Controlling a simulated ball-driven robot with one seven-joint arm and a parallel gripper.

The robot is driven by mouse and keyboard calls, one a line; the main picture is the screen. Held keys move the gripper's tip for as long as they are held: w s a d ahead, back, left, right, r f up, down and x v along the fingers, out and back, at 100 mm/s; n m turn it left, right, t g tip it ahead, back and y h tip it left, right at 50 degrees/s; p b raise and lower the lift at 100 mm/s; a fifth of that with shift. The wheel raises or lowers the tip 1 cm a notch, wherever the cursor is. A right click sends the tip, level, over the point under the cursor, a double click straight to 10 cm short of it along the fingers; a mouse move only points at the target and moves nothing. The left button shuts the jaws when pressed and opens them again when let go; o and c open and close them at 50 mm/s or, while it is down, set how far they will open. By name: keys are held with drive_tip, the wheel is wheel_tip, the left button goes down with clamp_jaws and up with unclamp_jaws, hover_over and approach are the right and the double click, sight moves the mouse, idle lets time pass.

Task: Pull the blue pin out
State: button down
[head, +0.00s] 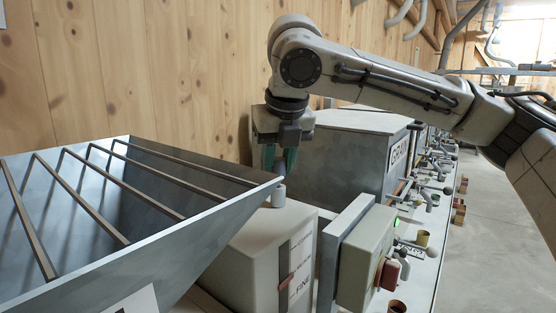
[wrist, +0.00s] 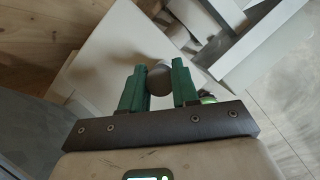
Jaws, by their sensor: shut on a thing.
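My gripper (head: 280,171) points down with its green fingers over the top of a pale box (head: 257,257) marked FINE. It is shut on a short grey cylinder (head: 279,196) that stands upright at the box's top. In the wrist view the cylinder's round grey end (wrist: 161,80) shows between the two green fingers of my gripper (wrist: 160,85). The cylinder looks grey, and I cannot tell if it is the blue pin. I see no clearly blue pin elsewhere. The cylinder's lower end is hidden in the head view.
A metal hopper (head: 130,215) with dark bars stands close on the left, its corner beside the cylinder. A grey-green control box (head: 364,256) is at the right. A bin marked GRAIN (head: 345,150) stands behind. A wooden wall (head: 120,70) runs along the back.

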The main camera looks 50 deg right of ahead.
drive_tip(key=shift+r+p, duration=0.35)
drive_tip(key=shift+r, duration=0.05)
drive_tip(key=shift+r+p, duration=2.45)
drive_tip(key=shift+p, duration=0.1)
drive_tip(key=shift+s+f, duration=0.1)
